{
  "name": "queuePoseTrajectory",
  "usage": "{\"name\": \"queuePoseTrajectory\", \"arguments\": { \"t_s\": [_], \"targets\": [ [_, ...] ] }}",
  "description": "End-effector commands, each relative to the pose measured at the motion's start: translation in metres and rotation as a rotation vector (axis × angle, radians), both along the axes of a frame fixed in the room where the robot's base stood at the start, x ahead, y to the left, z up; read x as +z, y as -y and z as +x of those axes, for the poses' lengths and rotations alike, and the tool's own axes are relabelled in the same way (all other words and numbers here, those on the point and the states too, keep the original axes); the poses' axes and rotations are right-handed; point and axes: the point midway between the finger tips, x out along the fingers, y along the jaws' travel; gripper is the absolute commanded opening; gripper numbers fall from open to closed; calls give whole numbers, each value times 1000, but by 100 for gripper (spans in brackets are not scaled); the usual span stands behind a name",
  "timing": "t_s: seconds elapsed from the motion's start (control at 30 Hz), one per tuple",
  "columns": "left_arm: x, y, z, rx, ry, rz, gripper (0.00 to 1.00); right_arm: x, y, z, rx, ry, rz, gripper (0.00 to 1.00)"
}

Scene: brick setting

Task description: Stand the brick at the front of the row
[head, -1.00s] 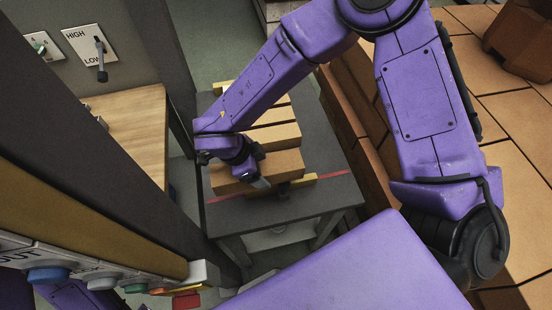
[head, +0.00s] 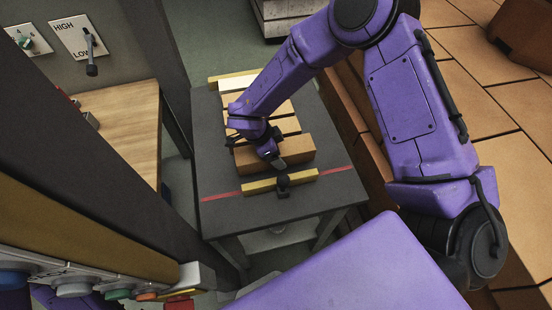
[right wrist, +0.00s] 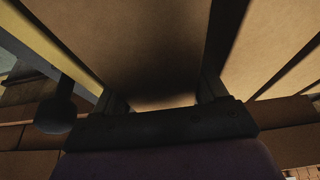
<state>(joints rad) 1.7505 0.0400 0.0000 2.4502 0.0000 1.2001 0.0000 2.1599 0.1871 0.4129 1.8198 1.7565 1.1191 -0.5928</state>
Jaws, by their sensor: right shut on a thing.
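My right gripper (head: 272,154) is shut on the front tan brick (head: 293,153), seen from above in the head view. In the right wrist view this brick (right wrist: 158,45) fills the space between the two dark fingers. The row of tan bricks (head: 283,127) stands behind it on the dark table (head: 215,150). The held brick is close to the row's front brick, with a dark gap between them in the wrist view. Whether its bottom touches the table is hidden. My left gripper is not in view.
A yellow bar (head: 305,178) with a black knob (head: 283,181) lies in front of the held brick, near a red line (head: 338,170). Another yellow bar (head: 228,78) is behind the row. A dark post and button panel (head: 75,288) stand at the left.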

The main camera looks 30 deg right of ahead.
Motion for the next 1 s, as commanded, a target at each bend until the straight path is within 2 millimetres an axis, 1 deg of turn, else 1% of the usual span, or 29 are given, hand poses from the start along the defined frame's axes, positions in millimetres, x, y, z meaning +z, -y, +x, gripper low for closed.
{"name": "queuePoseTrajectory", "arguments": {
  "t_s": [0.03, 0.07, 0.23, 0.43, 0.47, 0.77, 0.8, 0.87, 0.97, 1.0],
  "targets": [
    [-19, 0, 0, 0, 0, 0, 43, -19, 0, 0, 0, 2, -2, 15],
    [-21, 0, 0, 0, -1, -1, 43, -21, 0, 0, 0, 2, -2, 15],
    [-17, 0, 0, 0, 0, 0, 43, -17, 0, 0, -1, 3, -1, 15],
    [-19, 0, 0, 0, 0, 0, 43, -21, 0, 0, -1, 2, 0, 15],
    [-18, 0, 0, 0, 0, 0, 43, -20, 0, 0, -1, 0, 0, 82],
    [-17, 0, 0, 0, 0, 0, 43, -19, 0, 0, -1, 1, -1, 83],
    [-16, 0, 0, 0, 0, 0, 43, -15, 0, 0, -1, 3, -1, 83],
    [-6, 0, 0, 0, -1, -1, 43, -6, -3, 0, -1, 1, 0, 83],
    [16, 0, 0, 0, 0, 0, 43, 17, -10, 2, -1, 1, 1, 83],
    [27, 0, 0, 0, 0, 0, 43, 28, -14, 4, -1, 2, 1, 83]
  ]
}}
